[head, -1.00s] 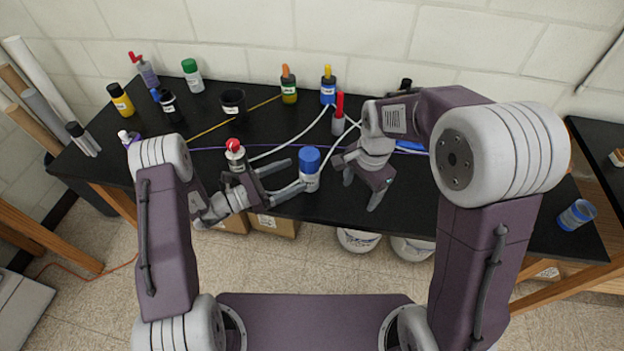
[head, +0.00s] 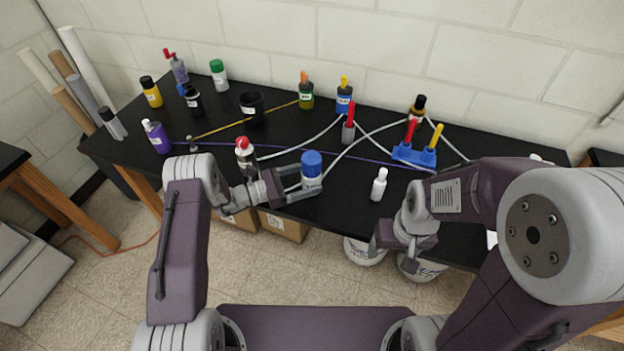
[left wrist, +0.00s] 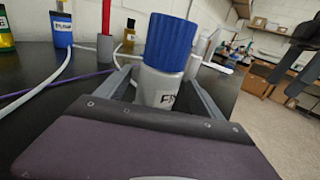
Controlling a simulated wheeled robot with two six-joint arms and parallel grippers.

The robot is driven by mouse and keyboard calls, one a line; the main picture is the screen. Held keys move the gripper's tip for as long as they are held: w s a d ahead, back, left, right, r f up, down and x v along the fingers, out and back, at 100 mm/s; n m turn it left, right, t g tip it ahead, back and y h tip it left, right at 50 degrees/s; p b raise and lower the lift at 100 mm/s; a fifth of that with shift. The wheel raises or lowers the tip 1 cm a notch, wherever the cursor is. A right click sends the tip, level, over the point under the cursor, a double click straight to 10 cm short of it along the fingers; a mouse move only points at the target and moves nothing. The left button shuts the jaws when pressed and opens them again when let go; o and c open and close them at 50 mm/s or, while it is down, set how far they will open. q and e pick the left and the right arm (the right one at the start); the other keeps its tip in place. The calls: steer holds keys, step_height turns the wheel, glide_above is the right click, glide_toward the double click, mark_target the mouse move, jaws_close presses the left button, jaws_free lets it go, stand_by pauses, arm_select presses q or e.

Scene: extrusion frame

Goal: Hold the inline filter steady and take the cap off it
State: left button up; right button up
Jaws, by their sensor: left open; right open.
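The inline filter (head: 311,182) stands upright near the front edge of the black table, a pale body with a ribbed blue cap (head: 311,160) on top. In the left wrist view the blue cap (left wrist: 171,42) and the labelled grey body (left wrist: 160,88) show close up. My left gripper (head: 307,181) is open, with its fingers on either side of the filter's body, below the cap. Whether the fingers touch it, I cannot tell. My right gripper (head: 391,259) is open and empty, at the table's front edge to the right of the filter.
A red-capped bottle (head: 244,156) stands left of the filter, and a white bottle (head: 379,185) stands to its right. White tubes (head: 355,142) and a purple cord run behind it. A blue holder (head: 413,155) and several bottles stand further back.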

mark_target(320, 166)
arm_select(q)
steer(key=x, duration=0.4)
steer(key=shift+w+d+f, duration=0.1)
steer(key=shift+w+d, duration=0.05)
steer(key=shift+d, duration=0.05)
steer(key=shift+a, duration=0.1)
steer(key=c, duration=1.6)
steer(key=shift+o, duration=0.2)
steer(key=shift+r, duration=0.65)
step_height(320, 166, up, 3)
steer(key=shift+f, duration=0.15)
steer(key=s+d+r, duration=0.7)
steer(key=s, duration=0.2)
steer(key=shift+d, duration=0.15)
